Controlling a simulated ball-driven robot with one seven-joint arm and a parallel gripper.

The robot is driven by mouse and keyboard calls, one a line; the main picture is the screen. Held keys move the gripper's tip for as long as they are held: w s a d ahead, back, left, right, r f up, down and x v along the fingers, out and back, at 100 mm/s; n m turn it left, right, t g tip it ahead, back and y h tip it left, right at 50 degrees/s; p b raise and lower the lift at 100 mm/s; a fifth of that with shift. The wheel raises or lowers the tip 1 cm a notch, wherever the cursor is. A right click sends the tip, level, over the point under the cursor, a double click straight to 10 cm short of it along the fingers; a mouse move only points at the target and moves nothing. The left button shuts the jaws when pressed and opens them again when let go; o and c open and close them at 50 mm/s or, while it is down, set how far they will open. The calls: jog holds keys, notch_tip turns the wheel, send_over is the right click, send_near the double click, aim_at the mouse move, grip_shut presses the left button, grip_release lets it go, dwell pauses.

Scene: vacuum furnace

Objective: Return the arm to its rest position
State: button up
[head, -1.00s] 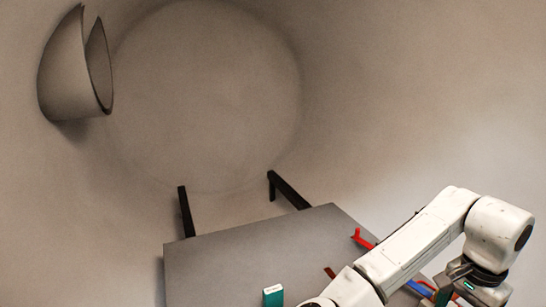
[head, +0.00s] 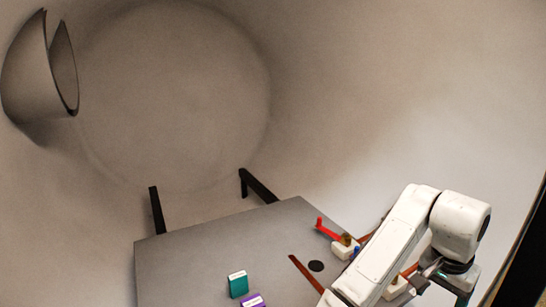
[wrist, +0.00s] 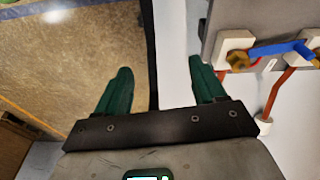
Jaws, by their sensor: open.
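My gripper shows in the wrist view (wrist: 158,95) with its two green fingers spread apart and nothing between them. It hangs over the side of the grey table, above a brown panel and a white surface.
A blue handle on a white block (wrist: 236,42) lies right of the gripper. A curved shell (head: 40,75) is on the left wall.

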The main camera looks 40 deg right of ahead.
jog(key=w+a+f+n+t+h, duration=0.25)
jog(key=w+a+f+n, duration=0.5)
jog(key=f+n, duration=0.4)
jog(key=s+a+f+n+y, duration=0.1)
jog(key=s+a+f+n, duration=0.1)
jog(key=a, duration=0.4)
jog(key=s+a+f+n+y, duration=0.2)
jog(key=s+a+f+n, duration=0.1)
jog(key=a, duration=0.4)
jog(key=s+a+f+n+g+y, duration=0.1)
jog(key=s+a+f+n, duration=0.1)
jog(key=a+f, duration=0.3)
jog(key=shift+s+a, duration=0.45)
jog(key=shift+a, duration=0.6)
